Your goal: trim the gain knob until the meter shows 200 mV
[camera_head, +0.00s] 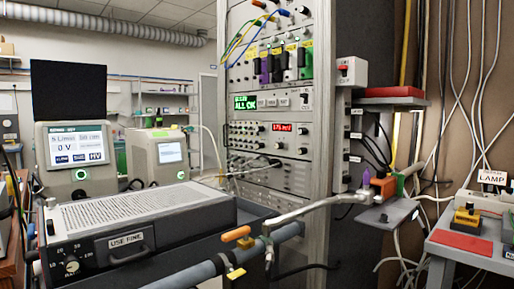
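A red digital meter (283,128) sits in the middle of the tall equipment rack; its small digits look like 175 mV. Small round controls (278,146) show on the panel just under it. Their labels are too small to read, so I cannot tell which one is the gain knob. Neither of my grippers can be made out in the view.
A black box with a vented top, a dial and a "USE TONGS" label (128,240) fills the lower left. A grey pipe (205,268) with an orange-handled valve (236,234) crosses in front of the rack. A grey bench (470,250) stands at right.

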